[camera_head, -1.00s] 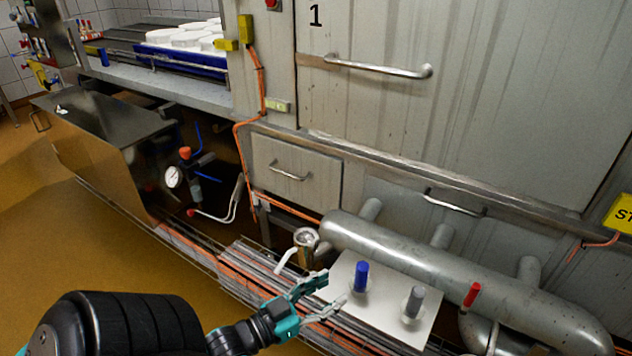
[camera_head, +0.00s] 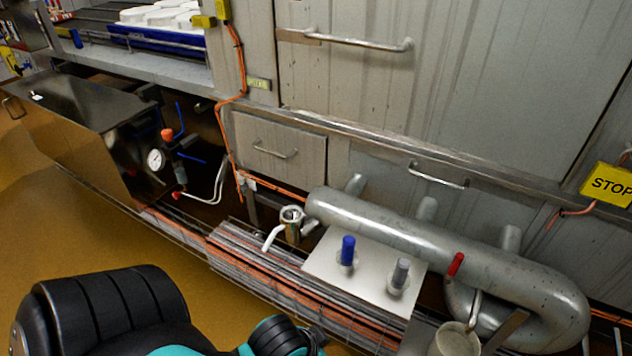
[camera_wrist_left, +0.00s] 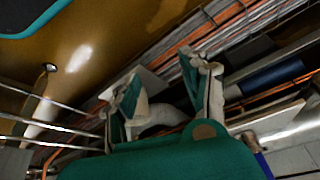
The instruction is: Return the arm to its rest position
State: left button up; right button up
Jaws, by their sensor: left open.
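My left arm (camera_head: 110,315), black with teal parts, comes in low at the left in the head view. Its gripper is below the picture edge there. In the left wrist view my left gripper (camera_wrist_left: 168,82) has its two teal-and-grey fingers spread apart, with nothing clearly held between them. A pale curved shape shows behind the fingers; I cannot tell what it is. The cable trays with orange cables (camera_wrist_left: 225,25) lie beyond the fingertips. My right gripper is not in view.
A pale plate (camera_head: 320,268) carries a blue peg (camera_head: 347,251) and a grey peg (camera_head: 400,273). A thick metal pipe (camera_head: 400,236) runs behind it. A steel box (camera_head: 85,125) with a gauge (camera_head: 155,160) stands left. The brown floor (camera_head: 60,225) is open there.

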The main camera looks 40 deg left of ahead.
pick_arm(q)
jog(key=shift+s+d+r+g, duration=0.1)
jog(key=shift+s+d+g, duration=0.1)
jog(key=shift+s, duration=0.15)
jog(key=shift+s+d+g, duration=0.1)
jog(key=shift+s+g, duration=0.1)
jog(key=shift+s, duration=0.15)
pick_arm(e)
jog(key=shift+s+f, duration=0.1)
